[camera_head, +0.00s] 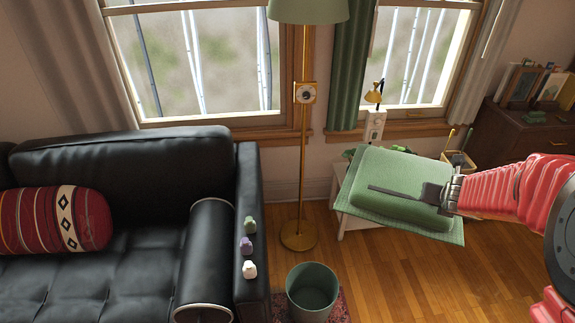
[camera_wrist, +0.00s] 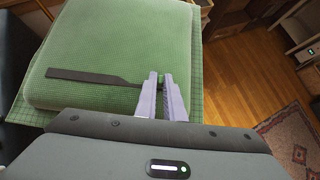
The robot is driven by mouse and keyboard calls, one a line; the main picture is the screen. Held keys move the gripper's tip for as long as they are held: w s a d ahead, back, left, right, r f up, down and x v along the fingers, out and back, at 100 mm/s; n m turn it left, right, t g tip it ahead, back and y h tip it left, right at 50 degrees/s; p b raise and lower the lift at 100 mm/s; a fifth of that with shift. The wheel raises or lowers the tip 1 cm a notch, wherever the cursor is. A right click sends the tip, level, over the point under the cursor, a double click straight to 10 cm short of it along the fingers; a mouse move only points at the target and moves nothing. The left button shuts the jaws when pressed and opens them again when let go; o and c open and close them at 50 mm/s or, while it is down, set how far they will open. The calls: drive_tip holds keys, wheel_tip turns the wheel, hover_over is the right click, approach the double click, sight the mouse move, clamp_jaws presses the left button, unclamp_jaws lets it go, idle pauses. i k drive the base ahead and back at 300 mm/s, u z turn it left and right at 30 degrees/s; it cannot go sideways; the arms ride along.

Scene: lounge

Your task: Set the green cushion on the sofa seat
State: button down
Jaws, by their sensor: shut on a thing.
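The green cushion (camera_head: 400,172) is a square, soft block with a dark strip along its top. It lies over a thin green checked sheet (camera_head: 357,210), at the white side table on the right in the head view. My gripper (camera_head: 442,193) reaches in from the right and is shut at the cushion's near edge, where the strip ends. The wrist view shows the cushion (camera_wrist: 110,40) large, with the two pale fingers (camera_wrist: 163,92) close together at its edge. I cannot tell whether it is clear of the table. The black sofa seat (camera_head: 110,275) is at the left.
A striped red bolster (camera_head: 55,220) lies on the sofa's left. A black roll (camera_head: 207,255) lies by the armrest, which carries three small figures (camera_head: 247,245). A floor lamp (camera_head: 303,150) and a green bin (camera_head: 312,290) stand between sofa and table. Wood floor is open in front.

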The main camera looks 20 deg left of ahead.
sight(138, 289)
drive_tip(key=z, duration=1.25)
drive_tip(key=i, duration=0.15)
drive_tip(key=u, duration=2.45)
drive_tip(key=i, duration=0.25)
drive_tip(key=u, duration=2.45)
